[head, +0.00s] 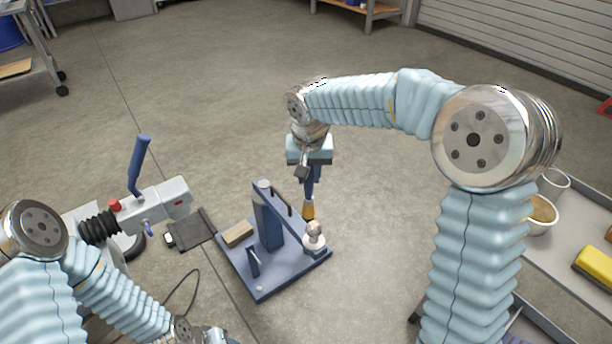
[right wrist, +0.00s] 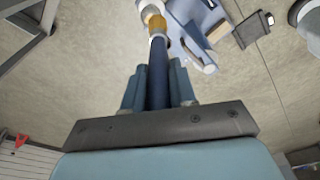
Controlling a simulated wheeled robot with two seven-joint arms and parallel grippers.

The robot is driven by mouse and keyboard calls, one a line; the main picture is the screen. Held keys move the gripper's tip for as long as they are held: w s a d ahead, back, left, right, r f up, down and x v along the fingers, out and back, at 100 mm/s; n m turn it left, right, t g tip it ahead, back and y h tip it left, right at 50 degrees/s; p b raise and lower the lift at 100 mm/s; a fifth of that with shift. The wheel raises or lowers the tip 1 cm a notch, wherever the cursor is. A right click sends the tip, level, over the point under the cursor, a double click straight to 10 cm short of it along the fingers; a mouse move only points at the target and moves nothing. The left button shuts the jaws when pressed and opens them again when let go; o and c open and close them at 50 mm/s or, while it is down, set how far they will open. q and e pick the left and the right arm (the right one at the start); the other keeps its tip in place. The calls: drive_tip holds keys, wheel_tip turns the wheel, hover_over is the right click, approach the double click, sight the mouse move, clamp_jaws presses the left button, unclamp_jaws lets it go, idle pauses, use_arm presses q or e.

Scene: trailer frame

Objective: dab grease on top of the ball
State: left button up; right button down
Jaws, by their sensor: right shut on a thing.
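The ball (head: 314,228) is a small pale metal knob at the right front part of a blue stand (head: 262,284). My right gripper (head: 309,172) is above it, pointing down, shut on a brush with a dark blue handle (right wrist: 157,80). The brush's orange-tan end (head: 308,211) is right at the top of the ball in the head view, and partly hides it; I cannot tell if they touch. The brush end also shows in the right wrist view (right wrist: 157,24). My left arm is at the lower left; its fingers are not visible.
A grey trailer coupling (head: 160,203) with a blue lever stands left of the stand. A dark flat pad (head: 192,230) lies between them. At right, a grey cart (head: 578,232) holds a cup with tan contents (head: 541,212), a white cup and a yellow item (head: 596,264).

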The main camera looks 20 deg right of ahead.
drive_tip(key=shift+r, duration=1.3)
